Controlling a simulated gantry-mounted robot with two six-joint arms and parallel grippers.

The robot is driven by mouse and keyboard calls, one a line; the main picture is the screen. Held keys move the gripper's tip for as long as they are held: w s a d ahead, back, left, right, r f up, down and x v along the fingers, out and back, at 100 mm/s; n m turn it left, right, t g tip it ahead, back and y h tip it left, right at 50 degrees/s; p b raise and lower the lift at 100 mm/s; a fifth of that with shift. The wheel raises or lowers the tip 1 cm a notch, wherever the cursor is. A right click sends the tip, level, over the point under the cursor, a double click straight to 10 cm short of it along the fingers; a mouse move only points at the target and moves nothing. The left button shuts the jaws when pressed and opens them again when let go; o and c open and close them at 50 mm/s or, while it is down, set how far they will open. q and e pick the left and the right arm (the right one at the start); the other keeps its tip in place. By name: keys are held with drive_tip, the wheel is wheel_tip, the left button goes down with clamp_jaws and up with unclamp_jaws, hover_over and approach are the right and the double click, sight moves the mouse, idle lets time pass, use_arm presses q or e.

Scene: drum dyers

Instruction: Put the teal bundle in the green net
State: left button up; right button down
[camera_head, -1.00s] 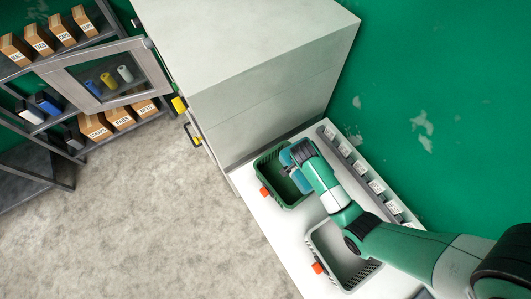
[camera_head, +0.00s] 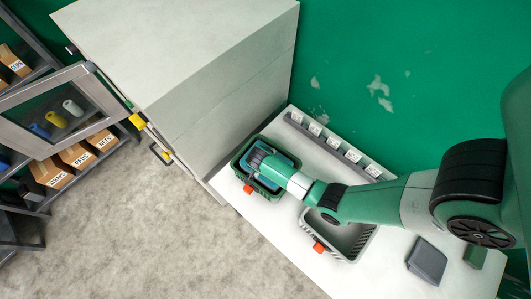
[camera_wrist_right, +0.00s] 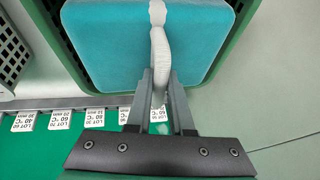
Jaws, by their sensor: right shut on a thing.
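The teal bundle (camera_wrist_right: 110,45) is a smooth block with a white band (camera_wrist_right: 160,45) around it. My right gripper (camera_wrist_right: 160,85) is shut on the white band. The green net (camera_head: 238,168) is a slotted basket at the far end of the white worktop, with an orange tag on its front. In the head view, my right gripper (camera_head: 262,160) is over this basket and hides most of the bundle. In the right wrist view, the green rim (camera_wrist_right: 232,50) borders the bundle on its sides. I cannot tell whether the bundle touches the basket's floor. My left gripper is out of view.
A grey basket (camera_head: 357,247) with an orange tag stands beside the green one, under my right arm. A rail with lot labels (camera_head: 333,142) runs along the wall side. A large pale cabinet (camera_head: 190,60) stands beyond.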

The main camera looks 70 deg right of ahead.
drive_tip(key=shift+w+f+b, duration=0.1)
drive_tip(key=shift+f+b, duration=0.6)
drive_tip(key=shift+f, duration=1.05)
drive_tip(key=shift+f, duration=0.2)
drive_tip(key=c, duration=0.8)
unclamp_jaws()
drive_tip(key=p+v, duration=0.4)
drive_tip(key=v, duration=0.8)
drive_tip(key=shift+r, duration=0.1)
